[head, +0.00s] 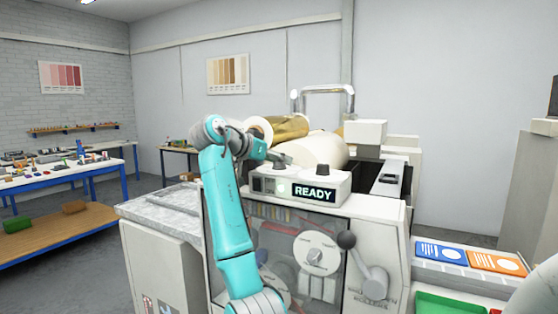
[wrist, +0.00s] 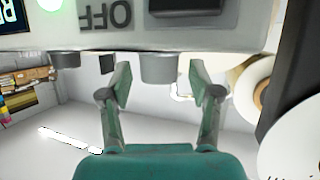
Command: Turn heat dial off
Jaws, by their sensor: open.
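A white control box (head: 300,186) with a lit READY display (head: 314,193) sits on top of the machine. A dark dial (head: 322,169) stands on its right part. My gripper (wrist: 163,88) is over the box's left part in the head view, its fingertips partly hidden there. In the wrist view, which is upside down, its fingers are spread apart, with a grey round knob (wrist: 159,68) in line with the gap between them. A second grey knob (wrist: 65,60) is beside it. An OFF label (wrist: 105,15) shows on the panel. No label reading heat is legible.
Large rolls (head: 318,148) and a metal pipe frame (head: 324,90) stand behind the box. A lever with a dark ball (head: 347,241) juts from the machine's front. A green tray (head: 450,304) is at the lower right. Open floor lies at the left.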

